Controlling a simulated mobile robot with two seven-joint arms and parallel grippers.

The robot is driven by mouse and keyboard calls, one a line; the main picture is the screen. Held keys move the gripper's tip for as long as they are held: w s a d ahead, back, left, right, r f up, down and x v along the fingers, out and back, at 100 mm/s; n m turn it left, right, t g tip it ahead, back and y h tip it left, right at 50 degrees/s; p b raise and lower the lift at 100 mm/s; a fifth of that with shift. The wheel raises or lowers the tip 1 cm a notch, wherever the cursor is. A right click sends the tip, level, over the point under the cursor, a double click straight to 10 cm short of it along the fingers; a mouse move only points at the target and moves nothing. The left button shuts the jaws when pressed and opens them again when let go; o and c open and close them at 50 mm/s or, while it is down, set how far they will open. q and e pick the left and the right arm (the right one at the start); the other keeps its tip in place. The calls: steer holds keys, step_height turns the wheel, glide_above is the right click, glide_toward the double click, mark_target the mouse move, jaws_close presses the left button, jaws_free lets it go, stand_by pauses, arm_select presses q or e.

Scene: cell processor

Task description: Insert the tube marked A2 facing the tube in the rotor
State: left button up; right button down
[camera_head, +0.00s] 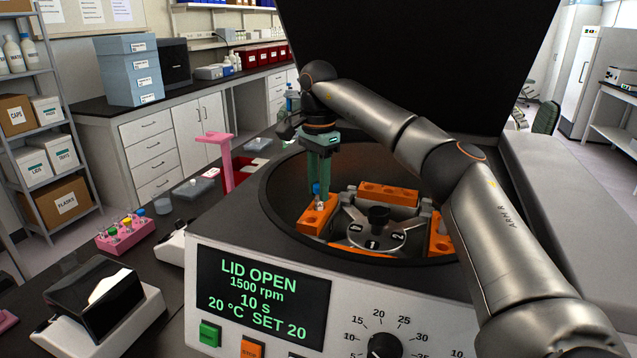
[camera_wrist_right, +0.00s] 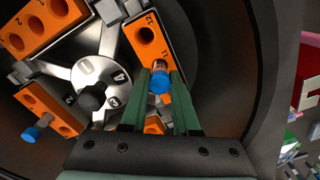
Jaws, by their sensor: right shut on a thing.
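My right gripper (camera_head: 317,186) points down over the left orange bucket (camera_head: 312,222) of the rotor (camera_head: 362,236). It is shut on a blue-capped tube (camera_head: 316,189). In the right wrist view the tube (camera_wrist_right: 160,80) sits between the green fingers, over or in the bucket (camera_wrist_right: 146,20); its depth in a hole cannot be told. Its marking is not readable. Across the rotor hub (camera_wrist_right: 90,75), another blue-capped tube (camera_wrist_right: 32,134) stands in the opposite orange bucket (camera_wrist_right: 62,124). My left gripper is not in view.
The centrifuge lid (camera_head: 400,60) is open and its display (camera_head: 262,290) reads LID OPEN. The bowl wall (camera_head: 285,190) surrounds the buckets closely. A pink rack (camera_head: 126,243) with several tubes stands on the bench at left. A pink stand (camera_head: 222,165) rises behind it.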

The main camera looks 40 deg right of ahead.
steer(key=c, duration=0.6)
jaws_free()
steer(key=shift+r+p, duration=1.3)
steer(key=shift+r, duration=4.95)
